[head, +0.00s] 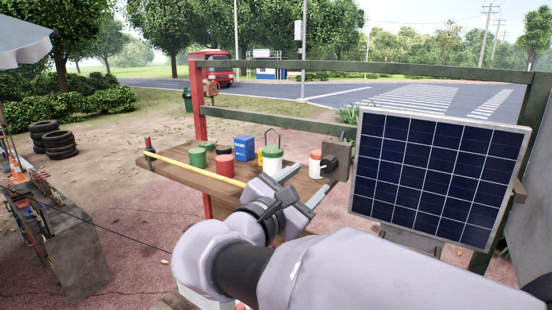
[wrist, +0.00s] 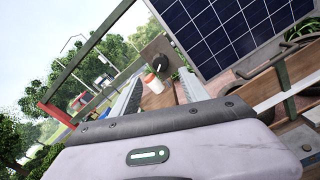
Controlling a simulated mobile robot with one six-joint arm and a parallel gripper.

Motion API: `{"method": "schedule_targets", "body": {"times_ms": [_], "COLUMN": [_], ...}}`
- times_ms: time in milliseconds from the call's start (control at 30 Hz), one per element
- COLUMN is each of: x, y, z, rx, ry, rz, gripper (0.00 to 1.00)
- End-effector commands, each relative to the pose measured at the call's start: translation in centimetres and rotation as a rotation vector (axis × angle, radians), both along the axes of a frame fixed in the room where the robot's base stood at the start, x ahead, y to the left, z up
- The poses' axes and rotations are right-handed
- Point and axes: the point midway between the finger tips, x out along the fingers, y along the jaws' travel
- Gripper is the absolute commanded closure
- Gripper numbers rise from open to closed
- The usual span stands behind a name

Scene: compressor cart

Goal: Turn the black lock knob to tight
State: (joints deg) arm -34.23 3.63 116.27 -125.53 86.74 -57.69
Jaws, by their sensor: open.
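A dark square plate (head: 340,153) stands upright at the right end of the wooden bench in the head view. A small black knob (head: 329,164) shows on it, next to a white and orange container (head: 315,164). In the wrist view the plate (wrist: 156,46) and the black knob (wrist: 160,64) are ahead of the fingers, small and tilted. Any tight mark is too small to read. My gripper (head: 309,178) is open and empty, in front of the bench and short of the knob. Its two fingers (wrist: 160,74) are wide apart in the wrist view, touching nothing visible.
A solar panel (head: 437,178) stands close to the right of the plate. Green, red and blue containers and a yellow bar (head: 200,168) are on the bench. A green rail (head: 380,67) runs behind. Stacked tyres (head: 58,142) stand at left.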

Motion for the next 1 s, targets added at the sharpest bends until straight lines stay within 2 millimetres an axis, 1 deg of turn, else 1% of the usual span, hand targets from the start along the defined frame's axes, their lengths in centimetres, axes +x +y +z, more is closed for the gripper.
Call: {"method": "schedule_targets", "body": {"times_ms": [33,100,200,300,400,500,733,800,867,900,967,1000], "x": [1.2,2.8,4.8,6.2,7.0,7.4,7.4,7.4,7.4,7.4,7.4,7.4], "y": [-1.1,-2.3,-3.7,-4.6,-5.2,-5.5,-5.5,-5.5,-5.5,-5.5,-5.5,-5.5], "z": [0.3,0.3,0.3,0.3,0.1,0.1,0.1,0.1,0.1,0.1,0.1,0.1], "rx": [-0.001,0.0,0.001,0.002,0.003,0.002,0.002,0.002,0.002,0.002,0.003,0.003], "ry": [0.002,0.002,0.001,0.0,0.0,0.0,0.0,0.0,0.0,0.0,-0.001,-0.001], "rz": [-0.006,-0.006,-0.004,-0.003,-0.001,0.0,0.0,0.0,0.0,0.0,0.0,0.0], "gripper": [0.47,0.47,0.47,0.47,0.47,0.47,0.47,0.61,0.73,0.8,0.92,1.0]}}
